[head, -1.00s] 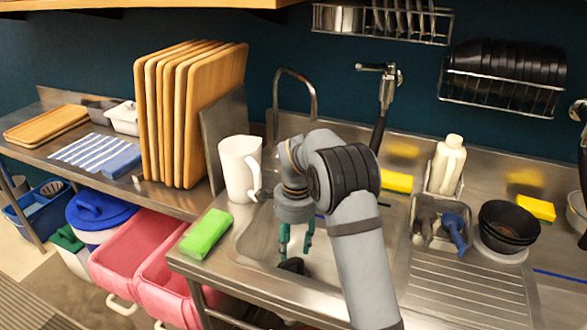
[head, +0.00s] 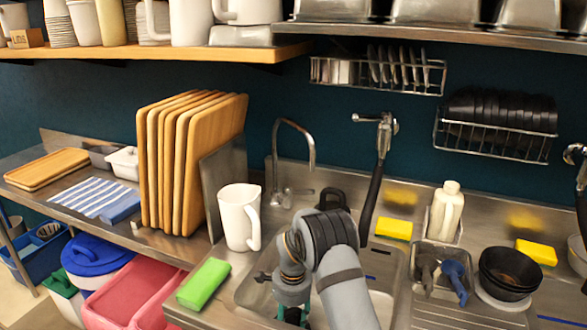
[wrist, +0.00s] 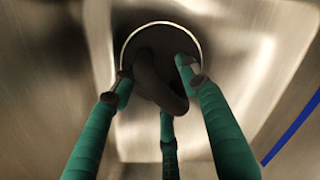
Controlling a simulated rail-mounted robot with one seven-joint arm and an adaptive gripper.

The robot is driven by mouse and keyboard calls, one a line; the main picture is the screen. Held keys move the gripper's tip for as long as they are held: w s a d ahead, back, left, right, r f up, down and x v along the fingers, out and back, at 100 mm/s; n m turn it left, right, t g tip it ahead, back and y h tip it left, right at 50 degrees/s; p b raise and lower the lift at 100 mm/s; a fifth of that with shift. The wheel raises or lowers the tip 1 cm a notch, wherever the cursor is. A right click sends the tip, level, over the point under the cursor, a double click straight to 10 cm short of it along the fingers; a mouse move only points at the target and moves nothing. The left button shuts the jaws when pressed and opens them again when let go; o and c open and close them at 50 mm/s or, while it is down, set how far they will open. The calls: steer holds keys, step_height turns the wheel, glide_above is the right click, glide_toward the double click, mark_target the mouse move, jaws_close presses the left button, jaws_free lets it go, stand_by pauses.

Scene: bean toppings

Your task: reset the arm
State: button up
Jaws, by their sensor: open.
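My gripper (head: 292,316) hangs over the sink basin (head: 250,290) at the bottom of the head view, where its fingertips are cut off. In the wrist view its green fingers (wrist: 160,88) are spread apart. A dark, rounded thing (wrist: 160,65) lies beyond them, over a round, metal-rimmed opening in the basin. I cannot tell what it is or whether any finger touches it. Nothing is visibly held.
A white jug (head: 240,218) and a green sponge (head: 203,283) are left of the basin. Upright wooden boards (head: 190,165) stand further left. The tap (head: 296,160) is behind. A white bottle (head: 446,212) and black bowls (head: 510,270) are to the right.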

steer(key=shift+f, duration=0.15)
steer(key=shift+f+b, duration=0.25)
steer(key=shift+b, duration=0.4)
steer(key=r, duration=1.2)
steer(key=shift+s+d, duration=0.15)
steer(key=shift+d, duration=0.1)
steer(key=f, duration=1.2)
steer(key=shift+a+p, duration=0.25)
steer(key=shift+p, duration=0.05)
step_height(320, 180, up, 26)
steer(key=p, duration=1.8)
steer(key=shift+f, duration=0.25)
